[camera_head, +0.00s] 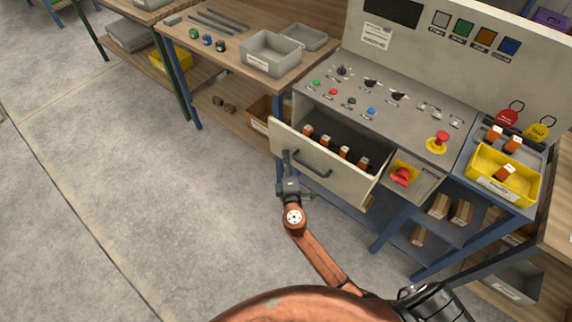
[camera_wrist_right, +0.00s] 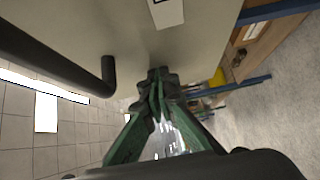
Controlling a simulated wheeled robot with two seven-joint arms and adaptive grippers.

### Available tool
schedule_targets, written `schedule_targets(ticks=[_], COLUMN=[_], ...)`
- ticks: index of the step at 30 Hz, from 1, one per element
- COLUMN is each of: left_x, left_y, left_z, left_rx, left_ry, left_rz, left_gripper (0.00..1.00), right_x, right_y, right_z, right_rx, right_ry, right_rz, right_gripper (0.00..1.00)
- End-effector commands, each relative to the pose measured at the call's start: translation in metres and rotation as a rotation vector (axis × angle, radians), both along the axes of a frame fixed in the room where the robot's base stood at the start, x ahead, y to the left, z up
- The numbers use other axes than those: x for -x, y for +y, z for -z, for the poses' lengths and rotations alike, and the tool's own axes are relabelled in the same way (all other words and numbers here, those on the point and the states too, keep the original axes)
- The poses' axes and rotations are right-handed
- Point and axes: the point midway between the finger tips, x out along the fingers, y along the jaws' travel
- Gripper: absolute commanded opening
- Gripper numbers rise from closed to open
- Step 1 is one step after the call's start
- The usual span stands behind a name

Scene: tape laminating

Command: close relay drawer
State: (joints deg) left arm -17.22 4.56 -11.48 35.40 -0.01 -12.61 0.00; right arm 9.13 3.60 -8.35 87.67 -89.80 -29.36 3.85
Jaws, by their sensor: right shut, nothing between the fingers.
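The relay drawer (camera_head: 330,165) stands pulled out of the grey control console, with several orange-and-white relays (camera_head: 344,152) in a row inside. Its pale front carries a dark bar handle (camera_head: 312,166), which also shows in the right wrist view (camera_wrist_right: 50,62). My right gripper (camera_head: 287,154) is shut and empty, in front of the drawer face, to the left of the handle in the head view. In the right wrist view its fingertips (camera_wrist_right: 157,76) are at or very near the drawer face (camera_wrist_right: 190,45); I cannot tell whether they touch. My left gripper is not in view.
The console top (camera_head: 375,100) carries knobs, buttons and a red emergency stop (camera_head: 438,141). A red rotary switch (camera_head: 402,176) sits right of the drawer. A yellow bin (camera_head: 488,182) stands at the right. A wooden bench (camera_head: 235,72) is at the left. The floor left of the drawer is clear.

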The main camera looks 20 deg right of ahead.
Motion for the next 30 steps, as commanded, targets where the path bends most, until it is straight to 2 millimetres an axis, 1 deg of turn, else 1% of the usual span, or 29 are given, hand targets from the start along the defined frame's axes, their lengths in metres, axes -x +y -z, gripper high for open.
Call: schedule_targets(ticks=[1,4,5,9,12,15,21,30], left_x=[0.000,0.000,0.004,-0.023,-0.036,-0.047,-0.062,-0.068], left_y=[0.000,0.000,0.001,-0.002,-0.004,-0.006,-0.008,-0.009], left_z=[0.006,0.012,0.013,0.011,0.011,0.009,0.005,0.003], left_rx=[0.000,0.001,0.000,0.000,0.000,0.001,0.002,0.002], left_ry=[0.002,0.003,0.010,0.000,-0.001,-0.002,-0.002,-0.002], left_rz=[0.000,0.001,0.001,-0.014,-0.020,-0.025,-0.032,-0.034], left_gripper=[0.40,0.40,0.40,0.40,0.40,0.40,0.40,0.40], right_x=[-0.009,-0.021,-0.025,-0.040,-0.050,-0.057,-0.068,-0.072], right_y=[-0.009,-0.030,-0.036,-0.066,-0.086,-0.101,-0.121,-0.131], right_z=[0.003,0.003,0.004,0.003,0.003,0.003,0.002,-0.001], right_rx=[0.003,0.003,0.004,0.003,0.004,0.002,0.002,0.000], right_ry=[0.000,0.001,0.001,0.001,0.001,0.002,0.002,-0.001], right_rz=[-0.003,-0.007,-0.007,-0.008,-0.007,-0.008,-0.008,-0.006], right_gripper=[0.00,0.00,0.00,0.00,0.00,0.00,0.00,0.00])
